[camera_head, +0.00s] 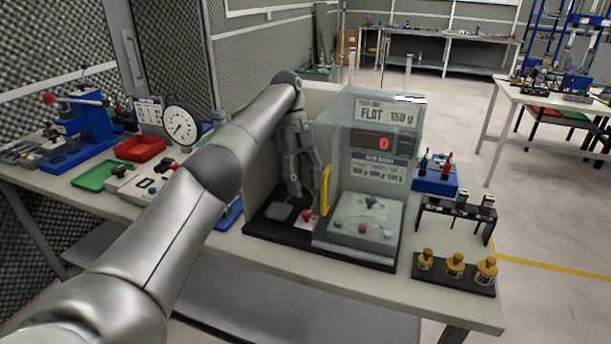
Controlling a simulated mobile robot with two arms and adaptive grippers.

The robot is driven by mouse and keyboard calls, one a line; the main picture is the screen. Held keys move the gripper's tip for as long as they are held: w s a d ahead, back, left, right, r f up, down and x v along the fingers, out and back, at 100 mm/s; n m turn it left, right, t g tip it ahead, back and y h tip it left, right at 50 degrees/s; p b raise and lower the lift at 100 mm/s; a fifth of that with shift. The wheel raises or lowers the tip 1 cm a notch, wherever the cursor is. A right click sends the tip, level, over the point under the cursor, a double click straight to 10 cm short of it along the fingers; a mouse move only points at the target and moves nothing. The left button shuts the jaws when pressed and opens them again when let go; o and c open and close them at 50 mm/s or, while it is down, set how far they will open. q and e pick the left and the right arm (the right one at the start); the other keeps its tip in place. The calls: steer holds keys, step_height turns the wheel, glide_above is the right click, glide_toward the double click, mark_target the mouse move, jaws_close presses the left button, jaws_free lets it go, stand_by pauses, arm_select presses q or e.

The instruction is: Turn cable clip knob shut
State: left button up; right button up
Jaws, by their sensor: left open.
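My left arm crosses the picture from the lower left. My left gripper (297,193) points down beside a clear-walled station (378,180) with a red digit display and is open. A small red knob (307,214) sits on a pale plate just below and right of the fingertips; they look close, but I cannot tell whether they touch. I cannot tell for sure that this knob is the cable clip's. A yellow handle (326,190) stands upright right of the gripper. My right gripper is not in view.
Brass weights (455,265) stand in a black rack at the table's front right. A blue box (436,176) and a black stand (458,212) are behind them. A round dial gauge (182,126), a red tray (140,148) and a green tray (96,175) are at left.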

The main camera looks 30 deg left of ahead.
arm_select(q)
steer(key=shift+r, duration=0.95)
